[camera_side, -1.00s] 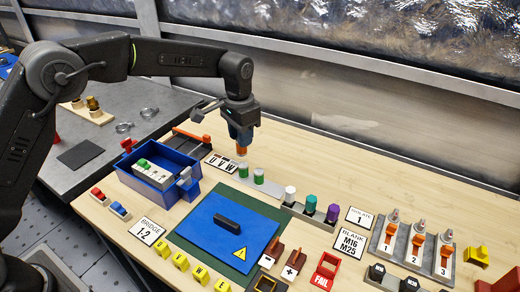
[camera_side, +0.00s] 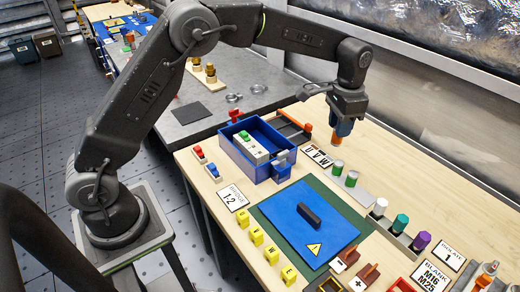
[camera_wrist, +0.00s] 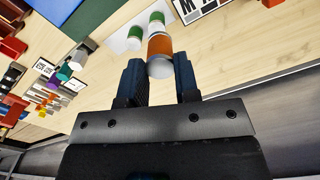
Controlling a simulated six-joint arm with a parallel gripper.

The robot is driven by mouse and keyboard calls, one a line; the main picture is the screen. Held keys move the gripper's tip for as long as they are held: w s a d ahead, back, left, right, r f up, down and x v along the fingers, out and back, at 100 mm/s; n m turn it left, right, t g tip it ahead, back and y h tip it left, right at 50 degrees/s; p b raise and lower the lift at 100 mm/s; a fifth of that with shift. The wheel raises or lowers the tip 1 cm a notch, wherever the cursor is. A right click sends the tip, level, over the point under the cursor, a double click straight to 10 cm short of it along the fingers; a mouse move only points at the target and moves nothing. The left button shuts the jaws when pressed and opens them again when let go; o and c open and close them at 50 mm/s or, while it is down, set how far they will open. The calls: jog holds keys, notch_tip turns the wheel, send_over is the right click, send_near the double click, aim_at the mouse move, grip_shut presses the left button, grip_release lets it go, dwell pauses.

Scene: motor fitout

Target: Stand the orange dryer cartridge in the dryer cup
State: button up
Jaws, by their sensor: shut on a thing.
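My gripper (camera_side: 347,118) is shut on the orange dryer cartridge (camera_side: 337,138) and holds it in the air. Its lower end points down over the back of the bench, above two green-and-white cylinders (camera_side: 351,178). In the wrist view the cartridge (camera_wrist: 160,46) shows its orange side and pale end between the two fingers (camera_wrist: 158,82). The two green-and-white cylinders (camera_wrist: 134,38) appear just beyond it there. I cannot pick out the dryer cup for certain in either view.
A grey strip holds a white (camera_side: 379,207), a teal (camera_side: 401,224) and a purple (camera_side: 421,241) piece. A blue bin (camera_side: 244,158) stands left of my gripper. A blue plate (camera_side: 290,230) with a black handle lies in front. The U V W label (camera_side: 318,155) lies close by.

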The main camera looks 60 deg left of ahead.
dwell(0.3)
jog(key=s+a, duration=0.3)
jog(key=a, duration=0.3)
send_near(281, 144)
jog(key=s+d+r, duration=0.3)
jog(key=shift+s+d+f, duration=0.1)
jog(key=shift+f, duration=0.05)
jog(key=shift+f, duration=0.15)
jog(key=shift+f, duration=2.75)
jog(key=shift+f, duration=1.5)
jog(key=o, duration=0.9)
jog(key=shift+d, duration=0.1)
jog(key=shift+o, duration=0.4)
